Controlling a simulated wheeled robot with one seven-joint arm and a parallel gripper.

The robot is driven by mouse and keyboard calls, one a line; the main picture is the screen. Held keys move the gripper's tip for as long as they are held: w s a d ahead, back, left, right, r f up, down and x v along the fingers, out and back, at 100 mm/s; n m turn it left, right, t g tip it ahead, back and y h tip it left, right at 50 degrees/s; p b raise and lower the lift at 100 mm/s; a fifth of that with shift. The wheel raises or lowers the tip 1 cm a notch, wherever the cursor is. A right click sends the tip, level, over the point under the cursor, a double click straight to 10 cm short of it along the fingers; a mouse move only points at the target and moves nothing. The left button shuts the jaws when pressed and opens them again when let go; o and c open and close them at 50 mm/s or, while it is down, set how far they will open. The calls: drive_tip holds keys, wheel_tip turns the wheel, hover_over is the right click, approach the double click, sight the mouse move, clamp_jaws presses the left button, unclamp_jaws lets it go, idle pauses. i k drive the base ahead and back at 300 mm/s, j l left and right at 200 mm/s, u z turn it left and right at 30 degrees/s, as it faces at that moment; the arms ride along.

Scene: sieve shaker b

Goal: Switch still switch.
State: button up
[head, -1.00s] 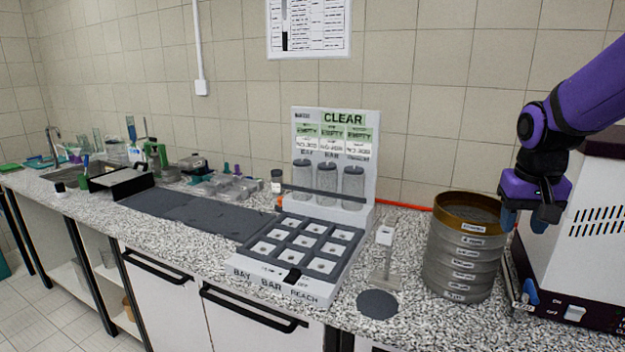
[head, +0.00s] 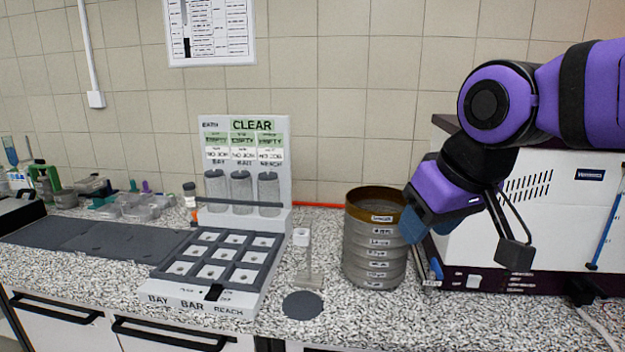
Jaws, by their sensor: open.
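A white machine (head: 540,222) with a dark base stands at the right. A small pale rocker switch (head: 473,282) sits low on its front, with small lettering beside it; which way it is set is too small to tell. My gripper (head: 463,240) is open and empty in front of the machine, above the switch and apart from it. One finger with a blue pad is by the sieve stack, and the other, dark finger is farther right. The gripper and arm hide part of the machine's front.
A sieve stack (head: 372,245) stands close left of the machine. Left of it are a small white stand (head: 308,262), a dark disc (head: 303,305) and a board with trays and a CLEAR sign (head: 252,125). A cable (head: 590,325) lies at the right edge.

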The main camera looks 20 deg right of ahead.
sight(474, 280)
drive_tip(key=k+z, duration=0.15)
drive_tip(key=z, duration=1.4)
